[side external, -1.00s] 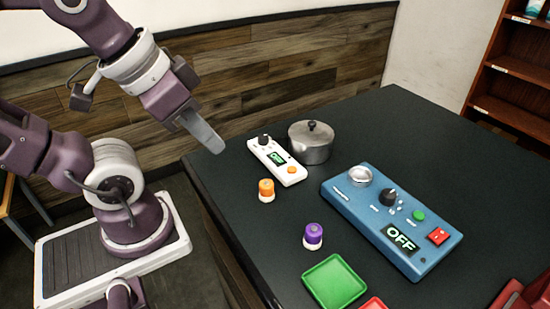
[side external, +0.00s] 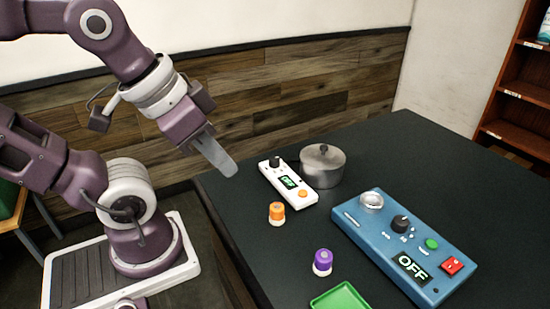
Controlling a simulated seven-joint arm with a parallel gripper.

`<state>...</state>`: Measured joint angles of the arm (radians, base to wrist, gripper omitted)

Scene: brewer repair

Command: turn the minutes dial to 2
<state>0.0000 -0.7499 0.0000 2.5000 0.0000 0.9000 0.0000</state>
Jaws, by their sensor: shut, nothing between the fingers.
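Two black dials show. One dial (side external: 401,223) is on the blue box (side external: 375,241), beside a metal cup and a green button. The other dial (side external: 275,162) is at the far end of the white box (side external: 296,193). The print beside them is too small to read, so I cannot tell which is the minutes dial. Both boxes have a screen; the blue one's (side external: 410,266) reads OFF. My gripper (side external: 228,168) is shut and empty, in the air left of the white box, apart from both dials.
A lidded metal pot (side external: 322,167) stands right behind the white box. An orange-topped jar (side external: 277,212) and a purple-topped jar (side external: 322,262) stand on the dark table (side external: 420,150). A green tray (side external: 341,298) is at the bottom edge. The table's back right is clear.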

